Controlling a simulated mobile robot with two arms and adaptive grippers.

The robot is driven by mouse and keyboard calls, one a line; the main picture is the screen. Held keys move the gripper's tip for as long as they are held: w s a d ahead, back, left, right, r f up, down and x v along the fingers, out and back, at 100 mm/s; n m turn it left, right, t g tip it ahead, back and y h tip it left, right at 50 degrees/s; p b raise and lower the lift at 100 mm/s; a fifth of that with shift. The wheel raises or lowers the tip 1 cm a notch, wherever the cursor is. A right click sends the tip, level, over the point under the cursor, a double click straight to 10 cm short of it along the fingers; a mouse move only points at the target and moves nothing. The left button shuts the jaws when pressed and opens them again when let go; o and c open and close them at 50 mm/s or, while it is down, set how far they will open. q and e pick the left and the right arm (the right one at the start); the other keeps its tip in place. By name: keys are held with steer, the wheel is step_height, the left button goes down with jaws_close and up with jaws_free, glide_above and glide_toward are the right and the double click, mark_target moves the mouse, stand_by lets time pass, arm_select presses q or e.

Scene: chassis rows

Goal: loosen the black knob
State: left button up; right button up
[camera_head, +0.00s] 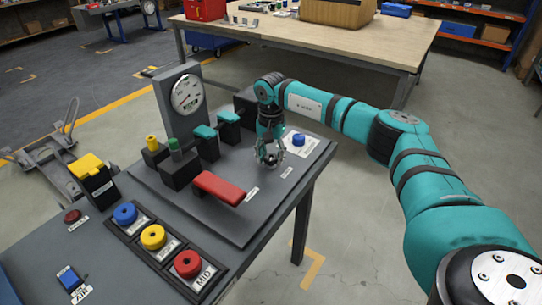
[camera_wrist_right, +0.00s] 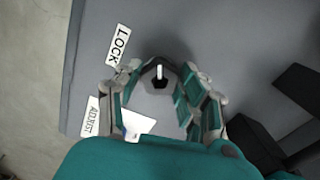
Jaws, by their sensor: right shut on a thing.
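The black knob (camera_wrist_right: 161,84), with a white pointer line on top, shows between the fingers of my right gripper (camera_wrist_right: 158,92) in the right wrist view. The fingers stand on both sides of the knob and are shut on it. In the head view my right gripper (camera_head: 269,157) points down at the grey panel on the bench, and its fingers hide most of the knob. A LOCK label (camera_wrist_right: 118,45) and an ADJUST label (camera_wrist_right: 92,116) lie beside the knob. My left gripper is not in view.
A red lever (camera_head: 219,187) lies left of the gripper. A blue button (camera_head: 299,139) sits to its right, and a gauge (camera_head: 187,93) stands behind. A wooden table (camera_head: 330,38) stands farther back.

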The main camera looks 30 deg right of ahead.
mark_target(271, 157)
steer(key=shift+s+f, duration=0.15)
steer(key=shift+f, duration=0.1)
steer(key=o, duration=1.2)
steer(key=shift+c, duration=0.2)
steer(key=shift+r, duration=0.1)
steer(key=shift+r, duration=0.1)
step_height(271, 157, up, 12)
